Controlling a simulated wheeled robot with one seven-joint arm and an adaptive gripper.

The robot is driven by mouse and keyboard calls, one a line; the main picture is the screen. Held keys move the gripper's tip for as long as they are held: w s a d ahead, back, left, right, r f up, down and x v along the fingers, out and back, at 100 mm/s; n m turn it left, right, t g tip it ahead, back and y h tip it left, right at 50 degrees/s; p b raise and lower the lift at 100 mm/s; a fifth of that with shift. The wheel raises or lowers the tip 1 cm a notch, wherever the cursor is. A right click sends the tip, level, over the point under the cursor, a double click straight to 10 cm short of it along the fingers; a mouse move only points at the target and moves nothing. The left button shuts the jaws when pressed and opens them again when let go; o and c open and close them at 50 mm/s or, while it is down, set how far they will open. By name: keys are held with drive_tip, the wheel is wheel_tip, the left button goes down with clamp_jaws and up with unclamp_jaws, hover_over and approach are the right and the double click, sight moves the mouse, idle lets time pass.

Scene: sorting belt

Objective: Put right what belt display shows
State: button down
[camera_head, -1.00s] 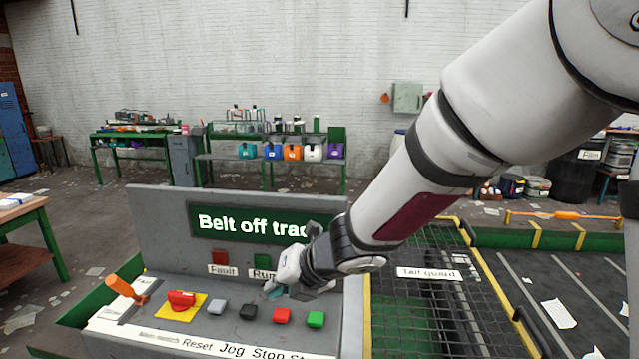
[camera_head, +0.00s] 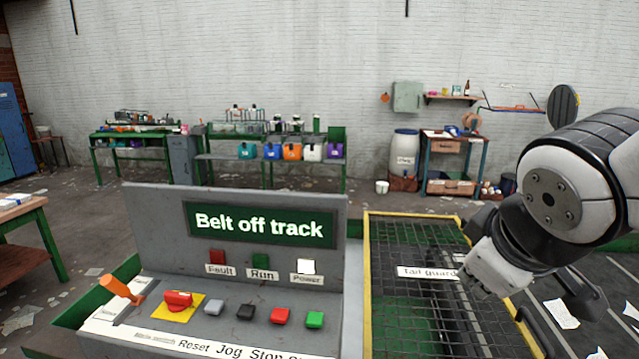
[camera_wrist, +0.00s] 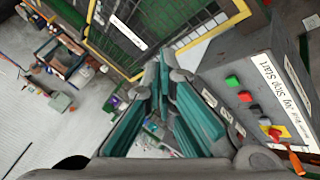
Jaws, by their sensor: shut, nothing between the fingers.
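The belt display (camera_head: 262,224) on the grey console reads "Belt off track". Below it, the Fault lamp (camera_head: 217,257) and Run lamp (camera_head: 261,260) look dark, and the white Power lamp (camera_head: 307,266) is bright. The mesh tail guard (camera_head: 405,240) lies right of the console, closed over rollers. My gripper (camera_head: 482,280) is over its right side, its teal fingers (camera_wrist: 163,75) shut and empty.
An orange lever (camera_head: 122,289) stands at the console's left end. Workbenches, a barrel (camera_head: 404,158) and shelves stand far back by the wall.

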drive_tip(key=s+a+f+m+g+y, duration=0.1)
drive_tip(key=s+m, duration=0.5)
drive_tip(key=s, duration=0.3)
drive_tip(key=shift+s+a+f+m+g+y, duration=0.15)
drive_tip(key=shift+a+f+m+g+y, duration=0.1)
drive_tip(key=shift+m+g+y, duration=0.15)
